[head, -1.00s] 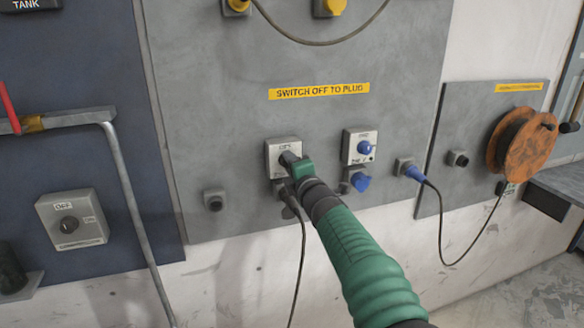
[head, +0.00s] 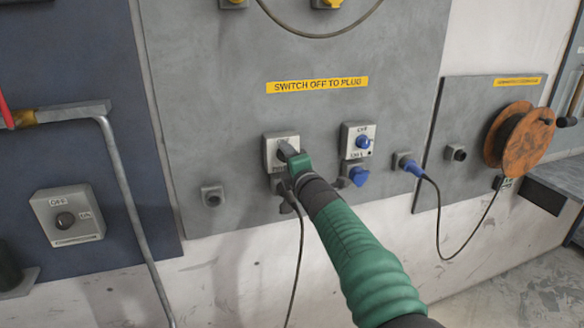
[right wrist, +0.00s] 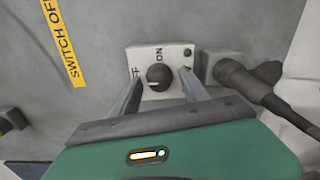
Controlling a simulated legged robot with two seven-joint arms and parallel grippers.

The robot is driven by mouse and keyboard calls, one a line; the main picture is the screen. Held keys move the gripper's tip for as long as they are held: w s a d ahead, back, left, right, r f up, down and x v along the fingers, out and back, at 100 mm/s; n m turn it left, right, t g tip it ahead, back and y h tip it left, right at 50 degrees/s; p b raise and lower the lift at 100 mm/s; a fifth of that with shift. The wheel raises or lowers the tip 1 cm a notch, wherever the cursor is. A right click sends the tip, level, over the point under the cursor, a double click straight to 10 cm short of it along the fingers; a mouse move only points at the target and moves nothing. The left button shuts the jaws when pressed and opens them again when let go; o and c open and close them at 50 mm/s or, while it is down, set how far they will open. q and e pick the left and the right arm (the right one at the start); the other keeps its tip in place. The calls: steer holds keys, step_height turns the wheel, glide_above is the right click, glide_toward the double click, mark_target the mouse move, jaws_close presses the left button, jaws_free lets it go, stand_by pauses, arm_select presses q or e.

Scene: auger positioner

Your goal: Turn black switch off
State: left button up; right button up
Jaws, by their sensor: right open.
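The black switch (right wrist: 158,77) is a round black knob on a pale box with "ON" and "OFF" lettering and a small green spot. In the right wrist view it sits between the two open fingers of my right gripper (right wrist: 163,74), with gaps on both sides. I cannot tell which way the knob points. In the head view the switch box (head: 270,151) is partly covered by my right gripper (head: 289,149), whose fingers reach its face. My left gripper is not in view.
A blue switch (head: 363,142) on a similar box is just right. A black plug and cable (right wrist: 262,92) hang below the black switch. A blue plug (head: 414,169) and cable reel (head: 519,135) are farther right. Another OFF/ON box (head: 66,216) is at lower left.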

steer(key=b+v, duration=0.2)
steer(key=f+b+v, duration=0.1)
steer(key=b+v, duration=0.2)
steer(key=shift+s+f, duration=0.1)
steer(key=shift+s, duration=0.1)
steer(key=r+b+v, duration=0.1)
steer(key=b+v, duration=0.3)
steer(key=v, duration=0.7)
steer(key=shift+b, duration=0.4)
